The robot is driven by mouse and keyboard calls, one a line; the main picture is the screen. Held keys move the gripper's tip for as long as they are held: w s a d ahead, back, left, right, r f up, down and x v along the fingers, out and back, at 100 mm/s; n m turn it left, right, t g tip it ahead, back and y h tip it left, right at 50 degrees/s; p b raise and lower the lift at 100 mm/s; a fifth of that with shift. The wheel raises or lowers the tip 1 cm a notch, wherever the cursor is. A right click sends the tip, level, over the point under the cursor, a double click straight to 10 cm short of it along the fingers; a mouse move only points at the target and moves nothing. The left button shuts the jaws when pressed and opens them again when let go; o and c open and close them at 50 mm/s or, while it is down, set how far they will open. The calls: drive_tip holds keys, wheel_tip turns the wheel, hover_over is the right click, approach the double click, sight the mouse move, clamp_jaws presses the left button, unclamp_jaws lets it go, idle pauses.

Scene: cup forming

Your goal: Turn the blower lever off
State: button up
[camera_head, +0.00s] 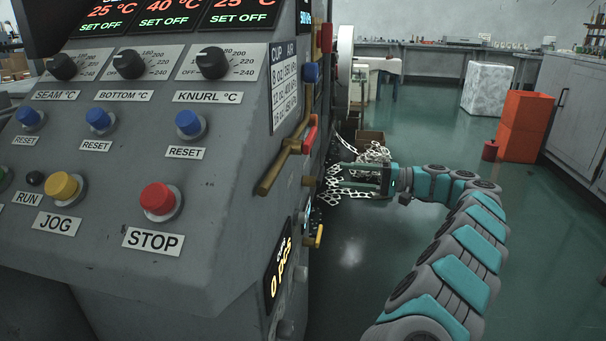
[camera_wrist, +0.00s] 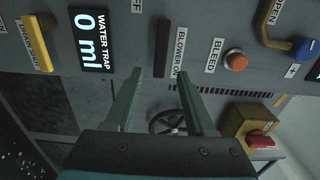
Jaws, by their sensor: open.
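The blower lever (camera_wrist: 162,46) shows in the wrist view as a dark upright bar on the grey panel, left of a "BLOWER ON" label (camera_wrist: 180,52). A partly cropped label ending in "FF" (camera_wrist: 137,5) is at the top edge. My gripper (camera_wrist: 160,73) is open, its two green fingers pointing at the panel. The fingertips lie on either side of the bar's lower end in the picture; whether they touch it I cannot tell. In the head view my gripper (camera_head: 352,180) is beside the machine's right side, and the blower lever cannot be made out there.
In the wrist view, a yellow handle (camera_wrist: 37,43) and a water trap display (camera_wrist: 91,38) are left. An orange bleed button (camera_wrist: 236,60), a blue-knobbed lever (camera_wrist: 304,48) and a yellow box (camera_wrist: 247,124) are right.

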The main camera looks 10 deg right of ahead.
sight(321, 174)
drive_tip(key=x, duration=0.7)
drive_tip(key=shift+w+a, duration=0.1)
drive_tip(key=shift+a, duration=0.2)
drive_tip(key=shift+f, duration=0.1)
clamp_jaws()
idle(1.1)
